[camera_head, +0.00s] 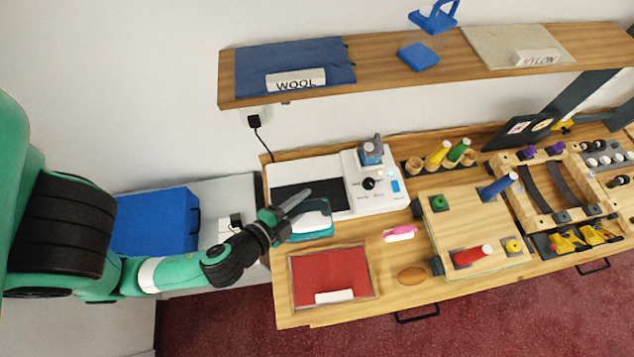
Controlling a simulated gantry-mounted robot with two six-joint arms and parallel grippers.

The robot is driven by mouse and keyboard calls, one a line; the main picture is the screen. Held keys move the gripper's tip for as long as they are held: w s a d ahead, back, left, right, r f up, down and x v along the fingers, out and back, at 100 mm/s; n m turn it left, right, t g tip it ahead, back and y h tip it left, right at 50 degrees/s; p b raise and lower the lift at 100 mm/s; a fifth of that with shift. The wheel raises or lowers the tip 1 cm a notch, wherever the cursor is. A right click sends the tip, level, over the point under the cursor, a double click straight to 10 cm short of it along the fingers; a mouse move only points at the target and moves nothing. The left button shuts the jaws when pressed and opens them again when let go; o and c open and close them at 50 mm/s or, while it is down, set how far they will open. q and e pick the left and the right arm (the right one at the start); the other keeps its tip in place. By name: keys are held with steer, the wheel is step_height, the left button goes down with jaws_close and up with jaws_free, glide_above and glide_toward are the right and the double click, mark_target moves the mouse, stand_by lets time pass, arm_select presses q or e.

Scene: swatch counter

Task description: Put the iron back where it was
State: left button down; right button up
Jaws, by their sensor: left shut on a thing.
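My left gripper (294,206) reaches in from the left over the counter's left part. It is shut on a teal and white object (308,221), which looks like a small iron. This object is at the front edge of a white machine (328,205) with a dark plate, just behind a red swatch tray (361,259). The gripper partly covers it, and I cannot tell whether it touches the counter. My right gripper is not in view.
The shelf (390,84) holds a blue wool swatch (290,64) and a nylon swatch. Right of the machine are colored spools, a pink-and-white item (400,233), a brown oval (412,275) and wooden frames. A blue box (155,222) stands left. Bare counter lies around the brown oval.

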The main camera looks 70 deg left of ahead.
arm_select(q)
steer(key=shift+d+f, duration=0.15)
steer(key=shift+d, duration=0.1)
steer(key=a+f+b, duration=0.1)
steer(key=b, duration=0.2)
steer(key=w+a+f+b, duration=0.1)
steer(key=b, duration=0.2)
steer(key=shift+w+a, duration=0.2)
steer(key=shift+a, duration=0.05)
steer(key=w+a+f+b, duration=0.3)
steer(key=w+a+f, duration=0.3)
steer(key=a+f, duration=0.3)
steer(key=shift+a+f, duration=0.25)
steer(key=shift+f, duration=0.65)
